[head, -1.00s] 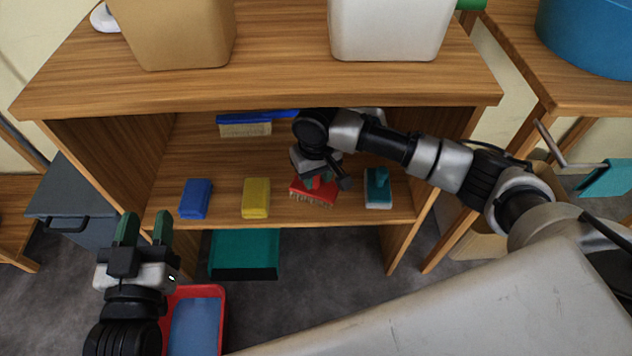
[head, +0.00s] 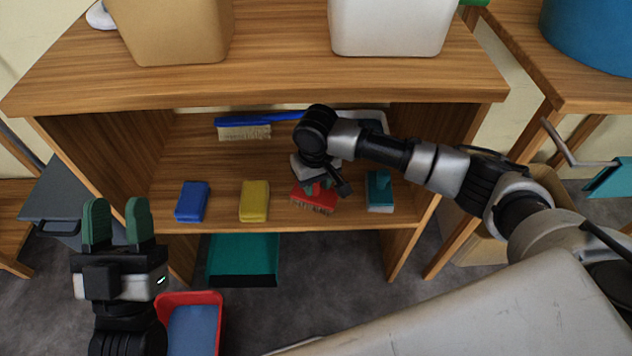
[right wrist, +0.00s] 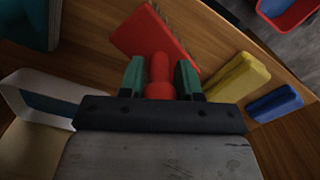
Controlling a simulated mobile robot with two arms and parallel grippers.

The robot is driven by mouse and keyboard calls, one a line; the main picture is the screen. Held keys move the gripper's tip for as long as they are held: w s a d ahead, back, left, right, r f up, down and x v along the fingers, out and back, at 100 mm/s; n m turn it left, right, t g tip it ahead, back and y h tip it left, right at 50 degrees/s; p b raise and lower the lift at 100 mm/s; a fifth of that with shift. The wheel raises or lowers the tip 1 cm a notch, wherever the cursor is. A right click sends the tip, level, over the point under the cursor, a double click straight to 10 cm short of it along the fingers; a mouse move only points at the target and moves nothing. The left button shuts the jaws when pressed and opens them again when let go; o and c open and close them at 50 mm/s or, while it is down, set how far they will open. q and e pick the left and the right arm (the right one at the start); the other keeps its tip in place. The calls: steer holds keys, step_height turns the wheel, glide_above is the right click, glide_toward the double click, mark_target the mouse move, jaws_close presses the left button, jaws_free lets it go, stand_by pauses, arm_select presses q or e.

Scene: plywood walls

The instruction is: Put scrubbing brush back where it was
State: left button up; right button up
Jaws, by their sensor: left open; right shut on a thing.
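The red scrubbing brush (head: 313,199) is at the front of the wooden shelf (head: 290,222), bristles down, between a yellow sponge and a teal brush. My right gripper (head: 318,186) is shut on the brush's red knob handle, which shows between the green fingers in the right wrist view (right wrist: 160,78). I cannot tell whether the bristles touch the board. My left gripper (head: 117,220) is open and empty, in front of the shelf's left side.
On the shelf are a blue sponge (head: 192,202), the yellow sponge (head: 255,201), the teal brush (head: 380,192) and a blue-handled brush (head: 244,128) behind. A teal dustpan (head: 243,258) and red bin (head: 218,322) are below. Bare board lies between the red brush and its neighbours.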

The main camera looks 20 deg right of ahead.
steer(key=o, duration=0.8)
steer(key=shift+f, duration=0.1)
steer(key=shift+o, duration=0.2)
